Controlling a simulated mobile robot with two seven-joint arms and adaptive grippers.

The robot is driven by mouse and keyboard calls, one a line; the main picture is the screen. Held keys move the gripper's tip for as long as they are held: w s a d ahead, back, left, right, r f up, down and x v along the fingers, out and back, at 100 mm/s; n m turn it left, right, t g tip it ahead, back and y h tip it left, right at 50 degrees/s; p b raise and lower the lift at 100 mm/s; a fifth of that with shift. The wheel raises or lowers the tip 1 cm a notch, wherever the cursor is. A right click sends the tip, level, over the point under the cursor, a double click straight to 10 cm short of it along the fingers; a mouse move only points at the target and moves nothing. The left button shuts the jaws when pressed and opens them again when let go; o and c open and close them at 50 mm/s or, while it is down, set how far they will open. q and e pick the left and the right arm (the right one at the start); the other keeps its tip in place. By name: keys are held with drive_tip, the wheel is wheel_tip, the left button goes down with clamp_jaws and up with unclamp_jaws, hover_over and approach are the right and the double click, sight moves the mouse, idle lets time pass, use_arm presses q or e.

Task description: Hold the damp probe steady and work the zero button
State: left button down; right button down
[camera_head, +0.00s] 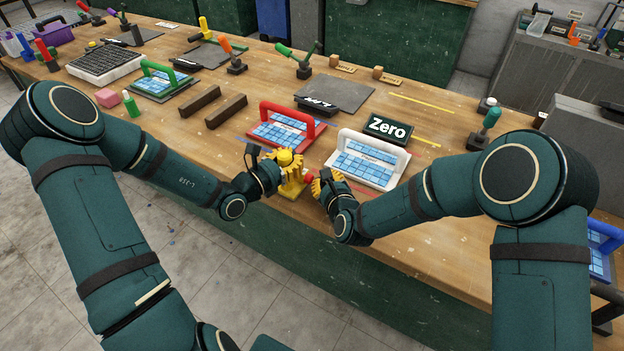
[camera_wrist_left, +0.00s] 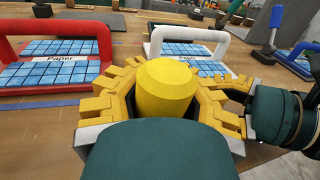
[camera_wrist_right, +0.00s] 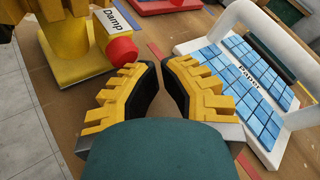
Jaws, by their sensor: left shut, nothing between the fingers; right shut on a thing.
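The damp probe (camera_head: 291,178) is a yellow upright body on a yellow foot near the table's front edge, with a label "Damp" in the right wrist view (camera_wrist_right: 115,27). A red round button (camera_wrist_right: 122,52) sticks out of its side. My left gripper (camera_head: 273,165) is shut at the probe, its fingers either side of the yellow head (camera_wrist_left: 165,85), which hides the fingertips. My right gripper (camera_wrist_right: 160,66) is shut with a narrow gap between its tips. Its left fingertip is close beside the button; I see nothing between the fingers and cannot tell whether they touch it.
A black "Zero" sign (camera_head: 390,127) stands behind a white-handled tray of blue tiles (camera_head: 345,158). A red-handled tile tray (camera_head: 262,135) is behind the probe. Two dark bars (camera_head: 224,111), a grey sheet (camera_head: 340,92) and several upright tools stand further back.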

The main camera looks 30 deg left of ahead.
drive_tip(key=shift+a, duration=0.55)
idle(0.8)
drive_tip(key=shift+d, duration=0.95)
drive_tip(key=shift+s+d, duration=0.15)
drive_tip(key=shift+d, duration=1.15)
drive_tip(key=shift+s+d, duration=0.1)
drive_tip(key=shift+d, duration=1.15)
use_arm(q)
drive_tip(key=c, duration=0.9)
unclamp_jaws()
drive_tip(key=shift+c, duration=0.2)
